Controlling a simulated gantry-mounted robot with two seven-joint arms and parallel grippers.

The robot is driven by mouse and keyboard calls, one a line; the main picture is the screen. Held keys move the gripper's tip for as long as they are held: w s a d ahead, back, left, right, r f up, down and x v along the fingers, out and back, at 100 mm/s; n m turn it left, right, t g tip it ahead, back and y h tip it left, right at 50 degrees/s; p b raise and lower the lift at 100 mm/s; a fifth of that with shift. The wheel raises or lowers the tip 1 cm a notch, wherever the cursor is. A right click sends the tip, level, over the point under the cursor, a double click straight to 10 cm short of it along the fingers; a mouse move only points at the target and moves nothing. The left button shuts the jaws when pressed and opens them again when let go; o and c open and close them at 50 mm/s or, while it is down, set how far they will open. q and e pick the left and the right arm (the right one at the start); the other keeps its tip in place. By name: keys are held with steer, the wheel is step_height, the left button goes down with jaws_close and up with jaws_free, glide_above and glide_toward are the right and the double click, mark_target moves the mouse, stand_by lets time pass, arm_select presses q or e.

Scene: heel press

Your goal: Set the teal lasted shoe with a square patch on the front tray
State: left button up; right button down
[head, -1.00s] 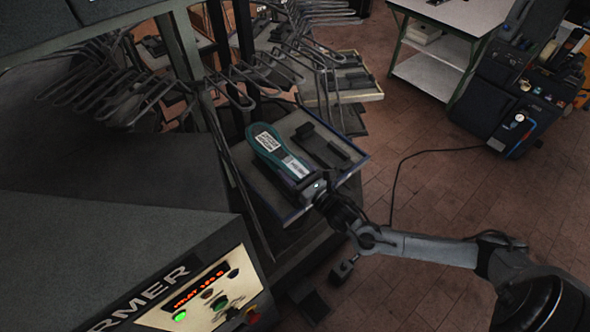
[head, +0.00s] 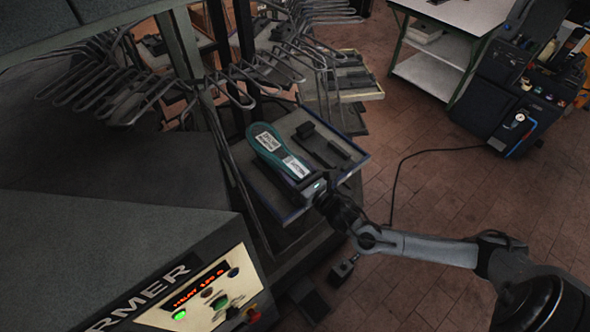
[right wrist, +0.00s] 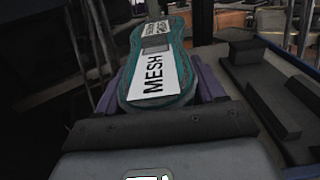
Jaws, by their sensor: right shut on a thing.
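The teal lasted shoe (head: 262,160) lies sole up over the left half of the front tray (head: 262,204), its length pointing away from my right arm. White labels show on it, one reading MESH in the right wrist view (right wrist: 152,76); a small grey square (right wrist: 155,43) lies between the labels there. My right gripper (head: 313,188) is shut on the near end of the shoe, with purple jaws (right wrist: 209,82) at its sides. I cannot tell whether the shoe touches the tray. My left gripper is not in view.
Dark blocks (head: 324,147) sit on the tray's right half, beside the shoe. Wire racks (head: 150,85) stand behind and left. The machine's control panel (head: 212,292) is front left. Another tray (head: 358,90) is farther back. Open brick floor (head: 440,190) lies to the right.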

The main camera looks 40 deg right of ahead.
steer(key=shift+f, duration=0.25)
stand_by(0.3)
steer(key=shift+f+b, duration=0.25)
steer(key=shift+b, duration=0.05)
steer(key=shift+c, duration=0.2)
jaws_free()
steer(key=shift+f, duration=0.25)
steer(key=s+b, duration=0.1)
steer(key=s, duration=0.9)
steer(key=shift+s+r, duration=0.2)
steer(key=shift+s, duration=0.2)
